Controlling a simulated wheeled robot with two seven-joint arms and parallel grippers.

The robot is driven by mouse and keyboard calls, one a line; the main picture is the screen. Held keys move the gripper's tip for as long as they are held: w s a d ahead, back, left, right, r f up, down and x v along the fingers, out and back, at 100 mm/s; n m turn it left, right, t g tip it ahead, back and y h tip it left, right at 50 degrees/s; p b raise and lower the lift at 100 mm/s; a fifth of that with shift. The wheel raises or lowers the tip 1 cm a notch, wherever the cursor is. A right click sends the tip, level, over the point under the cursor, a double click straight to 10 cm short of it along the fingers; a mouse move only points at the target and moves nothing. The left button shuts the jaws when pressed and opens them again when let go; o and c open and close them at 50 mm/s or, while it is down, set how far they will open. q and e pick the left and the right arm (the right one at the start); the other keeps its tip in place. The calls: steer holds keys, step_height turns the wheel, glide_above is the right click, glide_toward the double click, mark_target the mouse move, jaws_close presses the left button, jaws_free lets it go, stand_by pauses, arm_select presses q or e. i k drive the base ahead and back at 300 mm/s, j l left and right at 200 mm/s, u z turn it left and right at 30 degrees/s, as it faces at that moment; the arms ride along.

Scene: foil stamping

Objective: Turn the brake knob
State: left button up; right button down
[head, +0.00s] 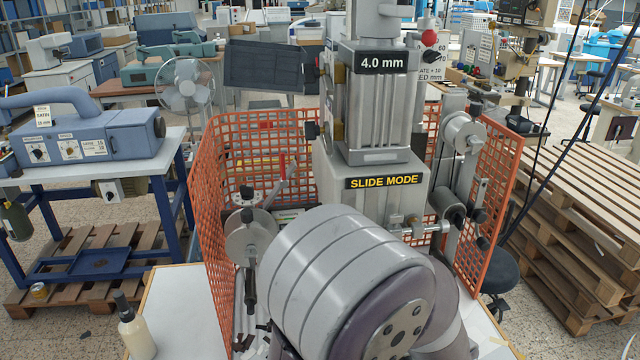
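The foil stamping press (372,110) stands in the middle of the head view, with labels reading "4.0 mm" and "SLIDE MODE". A foil reel (250,240) with black knobs is at its left. A roller assembly (461,134) is at its right, with a black knob (478,215) among several on it. No label shows which knob is the brake knob. A large grey and purple link of my arm fills the lower middle and hides the front of the press. Neither of my grippers can be seen.
An orange mesh guard (218,205) encloses the press on the left and right. A cream bottle (135,332) stands on the white table (185,310) at front left. Stacked wooden pallets (575,215) are at right. A blue machine (90,133) is on a bench at left.

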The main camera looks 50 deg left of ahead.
mark_target(247, 191)
steer(key=u, duration=2.3)
